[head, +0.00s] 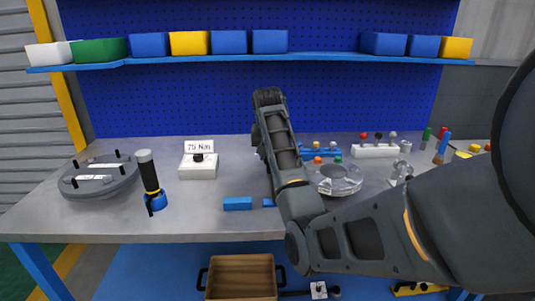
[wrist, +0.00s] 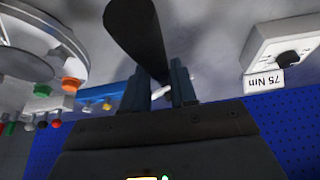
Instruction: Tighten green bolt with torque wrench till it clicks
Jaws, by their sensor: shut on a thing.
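The flanged shell (head: 345,185) is a pale ring on the bench, right of my forearm; part of it shows at the left of the wrist view (wrist: 72,42). The green bolt (head: 338,159) stands on its far rim beside an orange one (head: 318,160). In the wrist view the green bolt (wrist: 42,91) and the orange bolt (wrist: 70,84) are left of my gripper. My arm hides the wrench in the head view.
A white box marked 75 Nm (head: 198,167) stands left of my arm. A torch-like tool (head: 150,180) and a grey round plate (head: 98,182) stand further left. A white rack (head: 375,151) is at the back right. The front-left bench is clear.

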